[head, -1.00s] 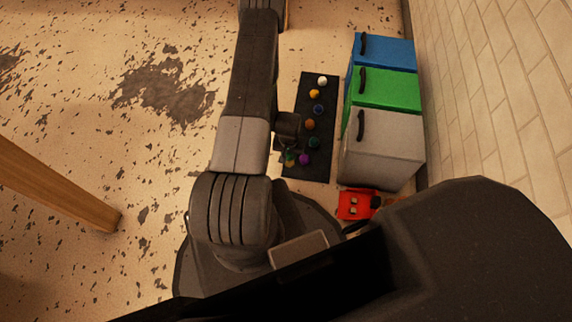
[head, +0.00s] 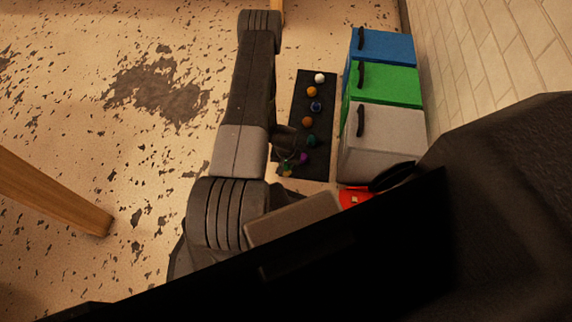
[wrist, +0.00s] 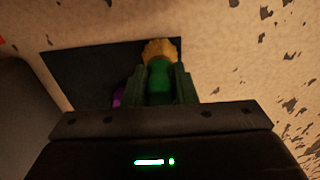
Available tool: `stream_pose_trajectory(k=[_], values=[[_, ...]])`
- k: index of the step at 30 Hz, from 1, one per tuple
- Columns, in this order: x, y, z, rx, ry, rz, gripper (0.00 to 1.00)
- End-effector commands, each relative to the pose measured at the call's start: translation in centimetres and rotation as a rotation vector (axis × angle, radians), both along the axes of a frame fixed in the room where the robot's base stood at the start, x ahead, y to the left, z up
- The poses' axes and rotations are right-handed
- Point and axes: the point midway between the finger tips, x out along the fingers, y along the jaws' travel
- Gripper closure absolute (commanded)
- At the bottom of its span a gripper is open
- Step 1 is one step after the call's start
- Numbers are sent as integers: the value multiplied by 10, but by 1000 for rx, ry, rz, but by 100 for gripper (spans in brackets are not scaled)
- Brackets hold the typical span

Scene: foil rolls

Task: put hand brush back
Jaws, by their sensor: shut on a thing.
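My gripper (wrist: 164,86) is shut on a green piece with a rough tan end, which looks like the hand brush (wrist: 159,76), in the wrist view. The tan end points away from the palm, over the dark mat's edge. In the head view my gripper (head: 286,158) hangs over the near left end of the black mat (head: 325,135). A small green and yellowish bit of the held piece (head: 287,169) shows beneath it. I cannot tell whether it touches the mat or the floor.
Several small coloured round things, such as a white one (head: 319,78) and a purple one (head: 304,158), line the mat. Blue (head: 385,48), green (head: 390,85) and grey (head: 385,140) bins stand right of it by the wall. A red thing (head: 352,197) is partly hidden. A wooden leg (head: 60,195) stands left.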

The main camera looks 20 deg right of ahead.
Motion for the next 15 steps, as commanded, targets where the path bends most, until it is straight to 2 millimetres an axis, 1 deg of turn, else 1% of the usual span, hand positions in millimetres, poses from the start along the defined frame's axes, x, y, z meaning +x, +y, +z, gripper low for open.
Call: stream_pose_trajectory(k=[2, 3, 6, 15], values=[[0, 0, -4, 0, 0, 0, 98], [0, 0, -3, 0, 0, 0, 71], [0, 0, -2, 0, 0, 0, 53], [0, 0, -1, 0, 0, 1, 53]])
